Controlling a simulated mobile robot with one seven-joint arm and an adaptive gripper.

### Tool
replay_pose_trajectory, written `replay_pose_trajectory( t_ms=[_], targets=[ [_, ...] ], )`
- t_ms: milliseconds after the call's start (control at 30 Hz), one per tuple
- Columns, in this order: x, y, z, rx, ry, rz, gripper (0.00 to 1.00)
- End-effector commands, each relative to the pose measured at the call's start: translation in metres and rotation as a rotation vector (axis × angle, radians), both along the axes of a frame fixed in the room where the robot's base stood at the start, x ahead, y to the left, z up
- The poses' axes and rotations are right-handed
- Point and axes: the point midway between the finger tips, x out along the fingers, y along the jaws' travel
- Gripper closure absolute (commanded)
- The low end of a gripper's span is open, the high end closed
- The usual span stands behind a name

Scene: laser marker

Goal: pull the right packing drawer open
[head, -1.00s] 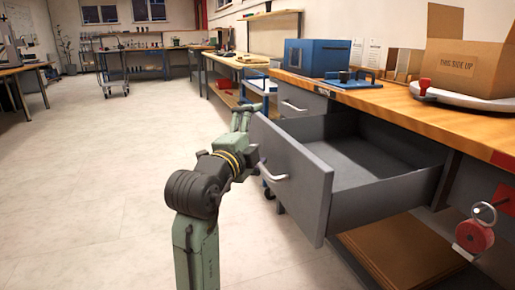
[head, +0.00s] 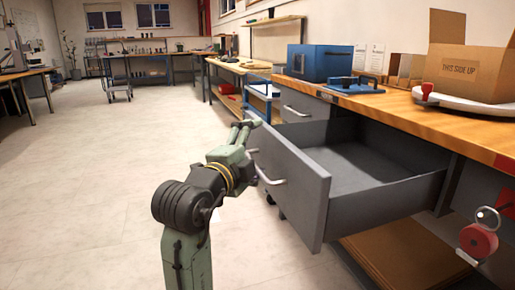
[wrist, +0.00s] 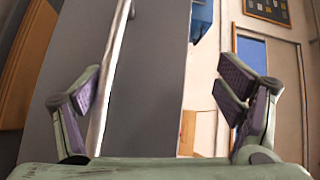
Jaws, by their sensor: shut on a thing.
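The right packing drawer (head: 388,168) is grey, empty and far out from under the wooden bench top. Its front panel (head: 296,190) faces left and carries a silver bar handle (head: 269,174). My gripper (head: 243,127) is at the far end of that front panel. In the wrist view my gripper (wrist: 160,100) has its fingers well apart, the left one over the grey drawer front (wrist: 155,70) and the right one past its edge. The handle (wrist: 112,75) runs upright beside the left finger. The exact contact with the drawer is hidden.
A closed drawer (head: 303,104) lies beyond the open one. The bench top (head: 455,117) bears a blue box (head: 319,62), a blue fixture (head: 355,85) and a cardboard carton (head: 465,65). A red tape roll (head: 478,241) hangs at the right. The floor (head: 90,190) to the left is clear.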

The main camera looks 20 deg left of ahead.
Motion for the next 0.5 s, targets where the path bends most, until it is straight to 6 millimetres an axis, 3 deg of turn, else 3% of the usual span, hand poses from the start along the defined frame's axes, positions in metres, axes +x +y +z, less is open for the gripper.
replay_pose_trajectory(
  t_ms=[33,500],
  targets=[
    [-0.013,0.003,0.018,0.007,-0.048,0.011,0.36],
    [-0.045,0.008,0.013,0.009,-0.049,0.015,0.44]
  ],
)
